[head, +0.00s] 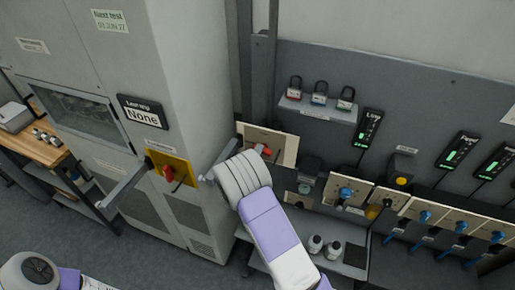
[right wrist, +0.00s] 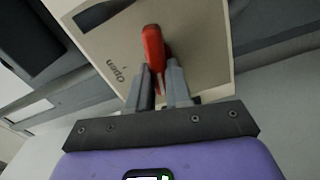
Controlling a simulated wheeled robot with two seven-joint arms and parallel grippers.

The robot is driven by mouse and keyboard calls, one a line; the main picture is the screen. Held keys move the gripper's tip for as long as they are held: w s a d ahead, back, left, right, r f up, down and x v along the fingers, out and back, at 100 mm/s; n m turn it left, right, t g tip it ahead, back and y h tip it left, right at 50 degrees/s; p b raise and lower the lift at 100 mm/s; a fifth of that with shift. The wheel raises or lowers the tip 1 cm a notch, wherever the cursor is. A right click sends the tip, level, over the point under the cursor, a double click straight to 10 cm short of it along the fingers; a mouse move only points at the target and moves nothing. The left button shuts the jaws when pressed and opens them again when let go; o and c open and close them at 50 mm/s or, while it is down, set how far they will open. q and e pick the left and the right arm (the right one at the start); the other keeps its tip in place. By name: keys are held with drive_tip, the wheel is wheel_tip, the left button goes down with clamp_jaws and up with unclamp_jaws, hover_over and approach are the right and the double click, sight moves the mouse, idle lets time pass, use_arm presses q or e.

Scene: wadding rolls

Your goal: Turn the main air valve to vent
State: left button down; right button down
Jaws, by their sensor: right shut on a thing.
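The main air valve has a red handle (head: 263,149) on a beige panel (head: 286,150) beside the tall grey cabinet. In the right wrist view the red handle (right wrist: 153,46) stands out from the beige plate (right wrist: 200,40), which carries the printed word "Open". My right gripper (right wrist: 162,88) is shut on the red handle, one grey finger on each side. In the head view my own wrist hides most of the fingers and part of the panel. My left gripper is not in view.
A yellow plate (head: 181,178) with a red switch is on the cabinet at left, near a grey bar handle (head: 122,186). A shelf holds several padlocks (head: 319,92). Blue-handled valves (head: 425,216) line the right.

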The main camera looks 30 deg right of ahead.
drive_tip(key=shift+f+n+p, duration=0.15)
drive_tip(key=shift+n+p, duration=0.45)
drive_tip(key=shift+n, duration=0.6)
drive_tip(key=c, duration=1)
unclamp_jaws()
drive_tip(key=shift+c, duration=0.2)
drive_tip(key=b+v, duration=0.1)
drive_tip(key=v, duration=0.6)
drive_tip(key=shift+s+a, duration=0.15)
drive_tip(key=shift+a, duration=0.05)
drive_tip(key=shift+f, duration=0.1)
